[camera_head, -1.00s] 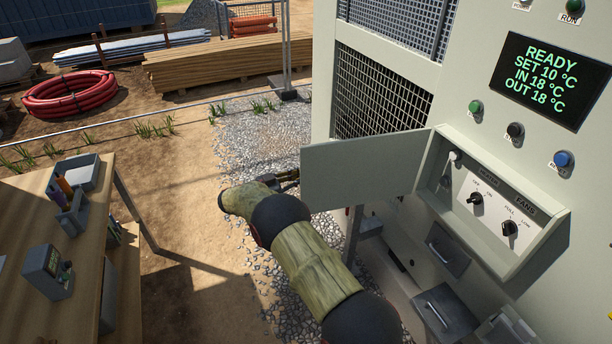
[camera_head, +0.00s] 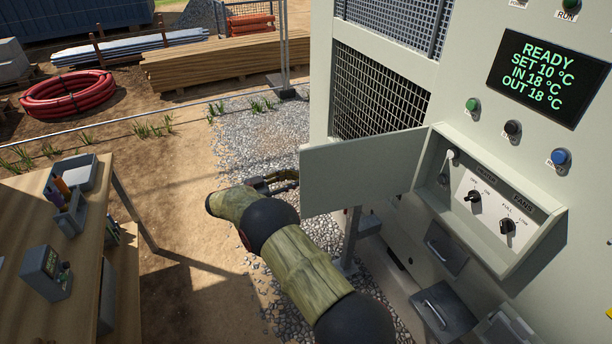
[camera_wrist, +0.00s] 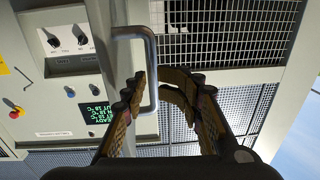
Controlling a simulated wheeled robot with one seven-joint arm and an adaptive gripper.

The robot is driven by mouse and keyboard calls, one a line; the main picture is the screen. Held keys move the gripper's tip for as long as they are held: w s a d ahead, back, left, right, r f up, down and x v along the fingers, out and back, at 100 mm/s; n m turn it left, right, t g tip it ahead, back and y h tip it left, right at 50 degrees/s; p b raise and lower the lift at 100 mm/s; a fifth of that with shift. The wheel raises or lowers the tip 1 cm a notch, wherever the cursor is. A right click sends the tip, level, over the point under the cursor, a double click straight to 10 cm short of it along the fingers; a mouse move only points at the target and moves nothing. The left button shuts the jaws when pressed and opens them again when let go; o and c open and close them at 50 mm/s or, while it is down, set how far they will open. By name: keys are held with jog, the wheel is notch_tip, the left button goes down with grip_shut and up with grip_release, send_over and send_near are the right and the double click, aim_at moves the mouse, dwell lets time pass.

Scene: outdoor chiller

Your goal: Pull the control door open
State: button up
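The control door (camera_head: 360,175) is a flat pale panel. It stands swung well out from the control box (camera_head: 500,215), hinged on the box's left side, with the switches inside exposed. My gripper (camera_head: 278,181) is at the door's free left edge, partly hidden behind the panel in the head view. In the wrist view, the door's metal D-shaped handle (camera_wrist: 152,72) passes in front of my gripper (camera_wrist: 153,82), its bar lined up between the fingertips. The fingers are apart, with gaps beside the bar; contact is unclear.
The chiller cabinet with its display (camera_head: 543,78) and buttons fills the right. A workbench (camera_head: 25,215) with trays and a small device stands at left. Gravel and sand between are mostly clear. Drawer-like boxes (camera_head: 445,305) jut out below the control box.

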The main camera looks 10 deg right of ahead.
jog(key=v, duration=0.7)
jog(key=shift+a, duration=0.35)
jog(key=shift+s, duration=0.15)
